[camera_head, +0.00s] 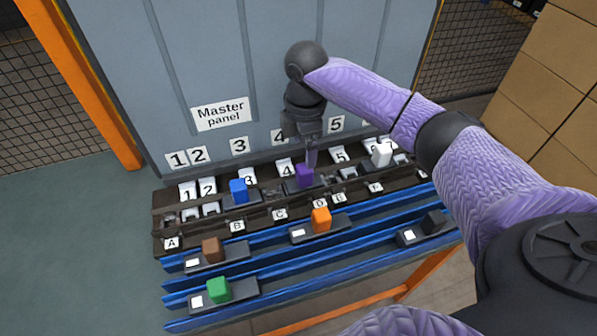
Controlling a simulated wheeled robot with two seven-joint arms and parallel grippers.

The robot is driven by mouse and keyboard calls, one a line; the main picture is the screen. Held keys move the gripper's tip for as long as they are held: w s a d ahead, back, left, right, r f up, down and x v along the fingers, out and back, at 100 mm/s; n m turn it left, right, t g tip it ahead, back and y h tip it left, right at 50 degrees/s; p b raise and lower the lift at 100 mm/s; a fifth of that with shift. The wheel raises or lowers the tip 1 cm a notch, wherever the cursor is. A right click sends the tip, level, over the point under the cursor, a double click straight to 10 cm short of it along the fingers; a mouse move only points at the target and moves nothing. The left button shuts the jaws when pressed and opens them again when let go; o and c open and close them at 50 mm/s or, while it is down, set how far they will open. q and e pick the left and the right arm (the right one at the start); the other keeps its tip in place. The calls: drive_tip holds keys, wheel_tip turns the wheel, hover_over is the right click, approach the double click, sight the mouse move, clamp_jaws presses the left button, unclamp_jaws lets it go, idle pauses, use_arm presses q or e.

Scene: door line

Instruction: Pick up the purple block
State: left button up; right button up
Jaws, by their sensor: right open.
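The purple block (305,176) stands in the dark rack along the back of the bench, in front of the label 4. My right gripper (311,158) reaches in from the right and points down directly over the purple block. Its fingers are open and come down close to the block's top. I cannot tell whether they touch the block. The gripper body hides part of the panel behind. My left gripper does not show.
A blue block (239,190) and a white block (381,154) stand in the same rack on either side. Brown (212,249), orange (321,219), green (218,289) and black (434,221) blocks sit on blue rails in front. The grey master panel (221,113) rises behind.

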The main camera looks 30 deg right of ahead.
sight(306, 171)
drive_tip(key=f+b, duration=0.1)
drive_tip(key=f, duration=0.1)
drive_tip(key=f+b, duration=0.1)
drive_tip(key=f, duration=0.2)
drive_tip(key=f+b, duration=0.1)
drive_tip(key=f, duration=0.2)
drive_tip(key=shift+d+f, duration=0.15)
drive_tip(key=shift+d, duration=0.1)
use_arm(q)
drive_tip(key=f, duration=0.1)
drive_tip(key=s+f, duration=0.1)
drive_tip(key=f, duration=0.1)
use_arm(e)
drive_tip(key=shift+c, duration=0.7)
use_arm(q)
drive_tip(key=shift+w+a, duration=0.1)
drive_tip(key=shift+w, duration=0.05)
use_arm(e)
clamp_jaws()
